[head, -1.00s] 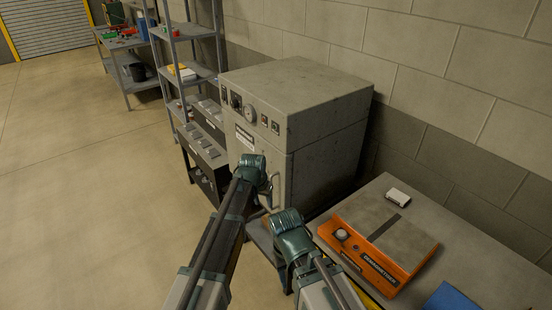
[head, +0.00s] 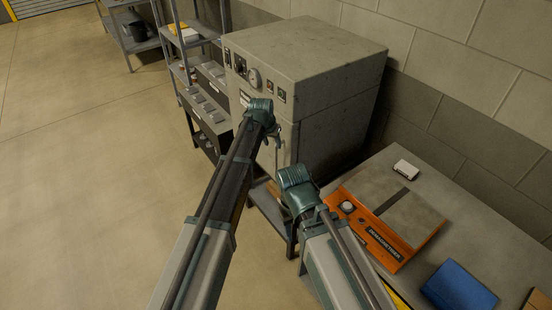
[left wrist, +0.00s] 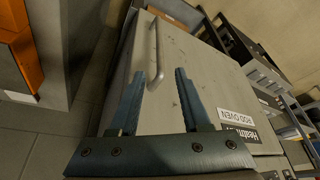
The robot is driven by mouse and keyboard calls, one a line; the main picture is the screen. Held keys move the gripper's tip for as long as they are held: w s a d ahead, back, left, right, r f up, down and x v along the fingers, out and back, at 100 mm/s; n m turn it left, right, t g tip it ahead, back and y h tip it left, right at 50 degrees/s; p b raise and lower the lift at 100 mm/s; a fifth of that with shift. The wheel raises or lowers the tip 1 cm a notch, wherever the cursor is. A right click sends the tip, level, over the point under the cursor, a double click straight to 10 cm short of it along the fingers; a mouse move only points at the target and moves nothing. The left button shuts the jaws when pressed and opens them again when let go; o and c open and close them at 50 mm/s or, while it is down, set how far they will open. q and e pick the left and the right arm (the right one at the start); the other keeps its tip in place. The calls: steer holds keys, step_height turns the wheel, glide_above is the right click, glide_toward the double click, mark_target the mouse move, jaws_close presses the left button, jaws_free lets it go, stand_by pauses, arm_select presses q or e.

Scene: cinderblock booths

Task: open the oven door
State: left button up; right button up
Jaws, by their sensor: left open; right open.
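The oven (head: 335,75) is a large grey box with dials and labels at the top of its front. Its door (left wrist: 190,60) looks closed in the left wrist view, with a bare metal bar handle (left wrist: 154,45). In the head view my left gripper (head: 262,112) is in front of the oven and hides much of the door. In the left wrist view its fingers (left wrist: 160,75) are open, facing the door. The handle's near end appears between them; the exact depth gap is unclear. My right gripper (head: 294,184) is lower, near the oven's lower front; its fingertips are hidden.
A table on the right holds an orange device (head: 385,220), a small white box (head: 405,168) and a blue object (head: 459,287). Shelving (head: 187,40) and a dark rack stand left of the oven. The floor (head: 90,170) at left is clear.

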mark_target(276, 155)
arm_select(q)
steer(key=b+x, duration=0.9)
steer(key=x, duration=0.1)
steer(key=shift+w+f, duration=0.1)
steer(key=shift+f, duration=0.3)
steer(key=shift+c, duration=0.3)
jaws_close()
stand_by(0.6)
